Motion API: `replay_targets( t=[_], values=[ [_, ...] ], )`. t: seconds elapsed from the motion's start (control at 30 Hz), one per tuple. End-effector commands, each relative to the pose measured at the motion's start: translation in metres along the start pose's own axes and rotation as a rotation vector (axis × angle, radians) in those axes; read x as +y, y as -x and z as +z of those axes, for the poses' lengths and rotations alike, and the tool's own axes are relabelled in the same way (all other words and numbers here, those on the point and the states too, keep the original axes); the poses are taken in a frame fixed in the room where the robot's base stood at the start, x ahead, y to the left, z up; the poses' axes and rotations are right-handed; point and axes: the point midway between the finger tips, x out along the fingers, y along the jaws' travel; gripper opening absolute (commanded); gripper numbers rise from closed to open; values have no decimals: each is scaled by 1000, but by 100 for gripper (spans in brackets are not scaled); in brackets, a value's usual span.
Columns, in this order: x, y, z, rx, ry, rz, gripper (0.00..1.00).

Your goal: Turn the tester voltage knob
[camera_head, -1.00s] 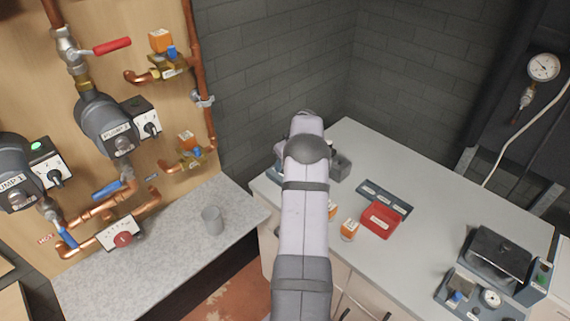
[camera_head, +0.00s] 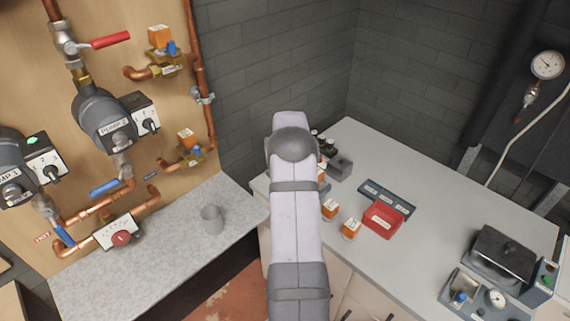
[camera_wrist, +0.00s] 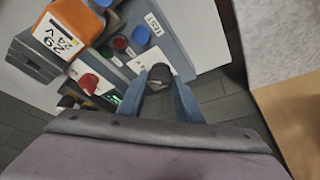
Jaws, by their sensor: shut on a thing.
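The tester shows in the wrist view as a grey-blue panel (camera_wrist: 190,48) with a label reading TEST and red, green and blue round parts. Its black voltage knob (camera_wrist: 160,73) sits on a white plate. My gripper (camera_wrist: 160,88) has its two blue fingers on either side of the knob, shut on it. An orange block (camera_wrist: 72,22) marked 24 V stands at the tester's upper left in that view. In the head view my arm hides the gripper, the knob and most of the tester.
On the grey bench, orange blocks (camera_head: 351,229), a red tray (camera_head: 383,219), a dark slotted holder (camera_head: 387,198) and a grey block (camera_head: 340,166) lie right of my arm. A grey cup (camera_head: 212,219) stands on the left counter.

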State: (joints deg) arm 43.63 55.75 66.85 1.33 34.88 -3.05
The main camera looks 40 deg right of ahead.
Motion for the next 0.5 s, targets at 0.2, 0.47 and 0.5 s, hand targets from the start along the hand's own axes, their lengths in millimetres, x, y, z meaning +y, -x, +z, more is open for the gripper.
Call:
replay_targets(
  t=[0.2, 0.47, 0.5],
  values=[
    [-1, 0, 0, 0, -57, 24, 9],
    [-1, 0, 0, 0, -71, 29, 9],
    [-1, 0, 0, 0, -71, 29, 9]
  ],
)
